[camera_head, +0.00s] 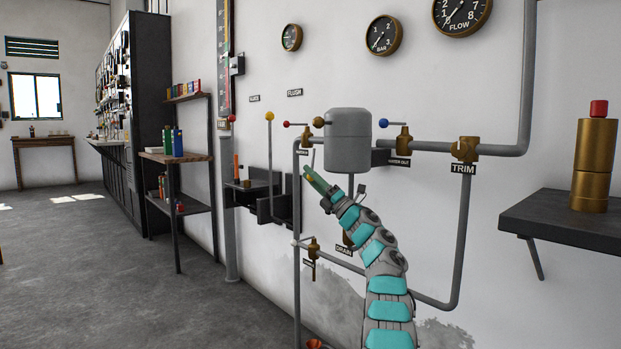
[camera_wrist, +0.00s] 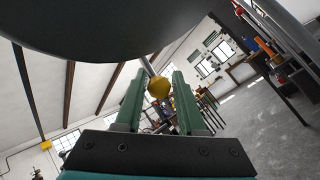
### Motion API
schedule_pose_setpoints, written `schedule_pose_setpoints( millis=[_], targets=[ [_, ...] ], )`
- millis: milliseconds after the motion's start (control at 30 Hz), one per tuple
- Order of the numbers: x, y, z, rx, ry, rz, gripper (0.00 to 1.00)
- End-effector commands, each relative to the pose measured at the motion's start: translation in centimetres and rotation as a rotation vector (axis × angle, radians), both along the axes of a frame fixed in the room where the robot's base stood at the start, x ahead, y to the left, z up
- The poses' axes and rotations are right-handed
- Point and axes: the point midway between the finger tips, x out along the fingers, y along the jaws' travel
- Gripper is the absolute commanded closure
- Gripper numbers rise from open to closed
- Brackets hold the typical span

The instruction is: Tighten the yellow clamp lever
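A yellow ball knob (camera_wrist: 158,87) on a thin metal rod shows in the wrist view, in line with the gap between the green fingers of my gripper (camera_wrist: 157,90). The fingers are apart and I see a gap on both sides of the knob. How deep it sits between them is hard to tell. In the head view my gripper (camera_head: 314,180) is just left of and below the grey tank (camera_head: 348,140), beside a thin rod. A second yellow knob (camera_head: 269,116) tops an upright rod further left. Which one is the clamp lever is not marked.
Pipes run around the tank, with a red-knobbed lever (camera_head: 287,124), a blue-knobbed lever (camera_head: 384,123) and a TRIM valve (camera_head: 465,149). A dark rounded surface (camera_wrist: 150,25) crosses the top of the wrist view, close by. A dark shelf (camera_head: 560,220) juts out at right.

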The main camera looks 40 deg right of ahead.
Motion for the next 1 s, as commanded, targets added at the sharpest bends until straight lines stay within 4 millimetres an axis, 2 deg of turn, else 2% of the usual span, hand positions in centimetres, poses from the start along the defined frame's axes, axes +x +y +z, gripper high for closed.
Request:
schedule_pose_setpoints(
  millis=[33, 200, 533, 833, 900, 1000],
  targets=[
    [-0.1, -0.2, 0.0, 0.001, -0.001, -0.003, 0.57],
    [-0.1, -0.1, 0.0, -0.001, 0.0, -0.001, 0.39],
    [-0.2, -0.1, -0.3, -0.001, -0.001, 0.001, 0.39],
    [-2.0, -0.9, -2.5, -0.002, 0.0, -0.001, 0.39],
    [-2.3, -1.2, -1.8, -0.002, 0.001, -0.003, 0.39],
    [-2.5, -1.2, -1.9, -0.006, 0.001, -0.003, 0.39]
  ],
)
